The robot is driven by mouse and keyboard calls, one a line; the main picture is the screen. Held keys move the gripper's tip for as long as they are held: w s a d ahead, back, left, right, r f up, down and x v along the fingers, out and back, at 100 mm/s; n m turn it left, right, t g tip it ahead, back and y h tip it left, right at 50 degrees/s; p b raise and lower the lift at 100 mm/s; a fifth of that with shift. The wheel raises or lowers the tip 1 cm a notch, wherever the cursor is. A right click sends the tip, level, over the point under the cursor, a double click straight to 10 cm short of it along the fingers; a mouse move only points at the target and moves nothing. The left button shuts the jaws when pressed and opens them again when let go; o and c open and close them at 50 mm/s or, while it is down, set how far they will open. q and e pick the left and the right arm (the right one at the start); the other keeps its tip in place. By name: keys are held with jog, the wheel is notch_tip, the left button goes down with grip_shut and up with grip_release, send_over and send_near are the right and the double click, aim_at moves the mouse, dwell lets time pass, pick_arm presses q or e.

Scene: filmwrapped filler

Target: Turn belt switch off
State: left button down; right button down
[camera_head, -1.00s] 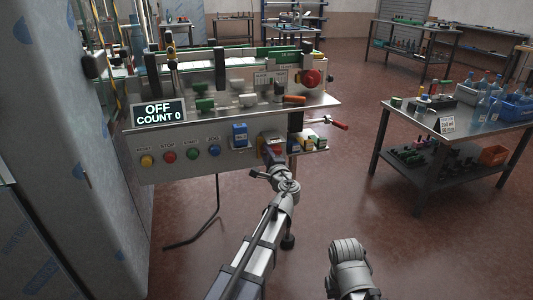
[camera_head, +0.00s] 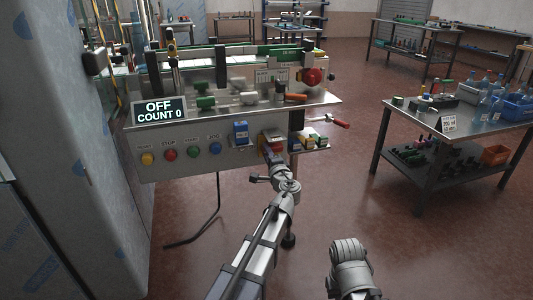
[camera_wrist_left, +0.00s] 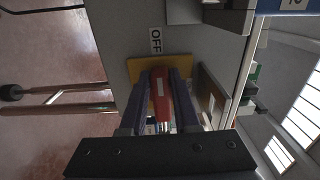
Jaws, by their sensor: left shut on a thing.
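The belt switch has a red handle (camera_wrist_left: 162,95) on a yellow plate (camera_wrist_left: 136,70). In the left wrist view the handle lies between the two fingers of my left gripper (camera_wrist_left: 158,100), which is shut on it. A white OFF label (camera_wrist_left: 155,40) is beside the plate. In the head view my left gripper (camera_head: 273,152) meets the machine's front panel (camera_head: 190,170) at its right part and hides most of the switch. The display (camera_head: 159,111) reads OFF, COUNT 0. My right gripper is not seen.
Yellow (camera_head: 147,158), red (camera_head: 170,155), green (camera_head: 193,153) and blue (camera_head: 215,149) buttons line the panel to the left. Small boxes (camera_head: 314,141) sit right of my gripper. A side table (camera_head: 400,107) stands at right; the floor between is clear.

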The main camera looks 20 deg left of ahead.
pick_arm(q)
jog(key=c, duration=0.6)
grip_release()
jog(key=shift+c, duration=0.2)
jog(key=shift+s, duration=0.1)
jog(key=v, duration=0.7)
jog(key=shift+s+d, duration=0.2)
jog(key=shift+s, duration=0.05)
jog(key=shift+f, duration=0.1)
